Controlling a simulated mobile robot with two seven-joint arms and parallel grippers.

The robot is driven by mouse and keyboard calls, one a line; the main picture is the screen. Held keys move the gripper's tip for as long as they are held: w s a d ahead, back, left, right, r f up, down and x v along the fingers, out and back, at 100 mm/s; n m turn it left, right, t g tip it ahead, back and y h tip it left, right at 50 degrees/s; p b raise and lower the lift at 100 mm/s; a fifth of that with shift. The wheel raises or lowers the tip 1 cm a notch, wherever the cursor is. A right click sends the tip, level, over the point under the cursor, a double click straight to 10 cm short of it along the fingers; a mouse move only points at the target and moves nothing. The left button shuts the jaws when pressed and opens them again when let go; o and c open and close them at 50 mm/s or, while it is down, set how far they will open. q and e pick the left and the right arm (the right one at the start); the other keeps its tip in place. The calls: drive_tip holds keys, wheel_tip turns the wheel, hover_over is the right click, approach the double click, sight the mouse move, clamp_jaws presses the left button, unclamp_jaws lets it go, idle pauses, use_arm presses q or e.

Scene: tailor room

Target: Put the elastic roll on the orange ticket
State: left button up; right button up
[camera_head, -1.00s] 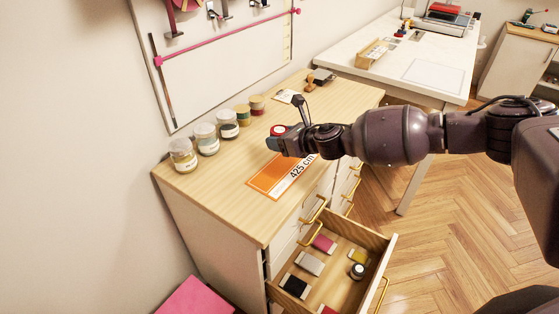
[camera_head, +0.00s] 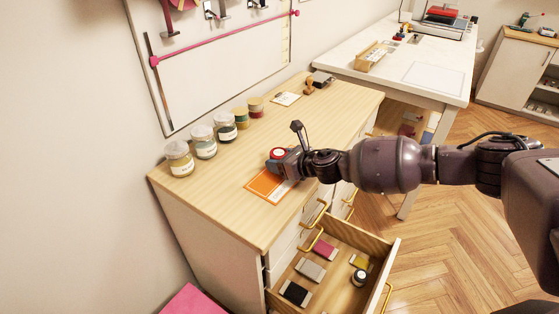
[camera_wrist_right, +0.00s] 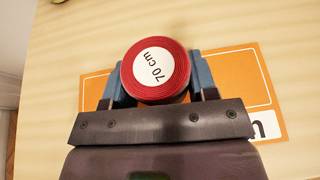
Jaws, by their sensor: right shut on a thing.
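The elastic roll (camera_wrist_right: 155,70) is red with a white label reading 70 cm. My right gripper (camera_head: 276,157) is shut on it, with a blue finger on each side of the roll in the right wrist view (camera_wrist_right: 157,82). The orange ticket (camera_head: 266,187) lies flat on the wooden cabinet top. The roll and gripper are over the ticket's far part and hide some of it, including most of its printed number. In the wrist view the ticket (camera_wrist_right: 238,75) shows around the gripper. I cannot tell whether the roll touches it. My left gripper is not in view.
Several lidded jars (camera_head: 204,142) stand along the back of the cabinet top (camera_head: 215,205). A stamp (camera_head: 309,87) and a pale card (camera_head: 286,99) lie at the far end. An open drawer (camera_head: 330,287) with several small items juts out below the front edge.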

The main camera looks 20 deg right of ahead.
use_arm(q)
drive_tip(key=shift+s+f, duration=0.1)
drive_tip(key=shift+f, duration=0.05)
use_arm(e)
drive_tip(key=shift+f, duration=0.2)
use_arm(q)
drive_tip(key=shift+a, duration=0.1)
use_arm(e)
drive_tip(key=o, duration=0.9)
drive_tip(key=shift+s+d+r, duration=0.15)
drive_tip(key=shift+r, duration=0.2)
drive_tip(key=p+v, duration=0.2)
drive_tip(key=v, duration=0.8)
drive_tip(key=shift+s+d+r, duration=0.15)
drive_tip(key=shift+s+d, duration=0.05)
drive_tip(key=shift+s, duration=0.05)
drive_tip(key=shift+s+d+r, duration=0.15)
drive_tip(key=shift+s+d, duration=0.05)
drive_tip(key=shift+s, duration=0.1)
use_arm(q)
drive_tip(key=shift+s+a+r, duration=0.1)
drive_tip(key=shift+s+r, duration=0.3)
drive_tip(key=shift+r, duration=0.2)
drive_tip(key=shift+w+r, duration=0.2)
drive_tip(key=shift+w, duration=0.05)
